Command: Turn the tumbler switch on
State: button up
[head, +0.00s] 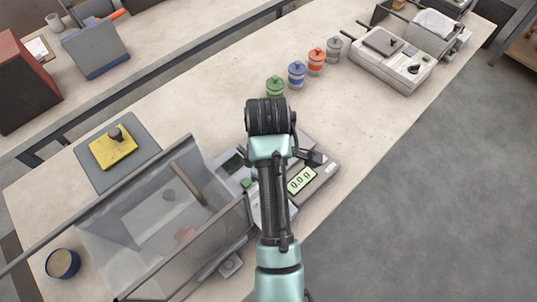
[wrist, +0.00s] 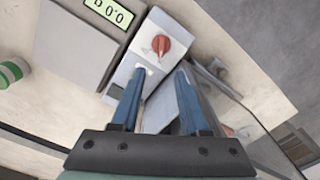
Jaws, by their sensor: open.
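In the wrist view a light grey control box (wrist: 152,50) carries a red rotary knob (wrist: 172,47). A small pale lever, which looks like the tumbler switch (wrist: 147,68), sits on the box near the tip of my left finger. Whether it is on or off I cannot tell. My gripper (wrist: 161,76) is open, with its two blue fingers spread over the box's lower part and nothing seen between them. Contact with the lever is not clear. In the head view my arm hides most of the box and the switch.
A scale (head: 318,178) reading 0.0 g stands beside the box. A clear-walled bin (head: 130,225) lies to the left. Several lidded jars (head: 297,74) line the bench behind, and a yellow block with a black knob (head: 112,150) sits on a grey mat.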

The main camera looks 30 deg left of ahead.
jog(key=f, duration=0.6)
jog(key=f+p, duration=0.1)
jog(key=f, duration=0.5)
jog(key=shift+s+d, duration=0.1)
jog(key=shift+s, duration=0.1)
grip_shut()
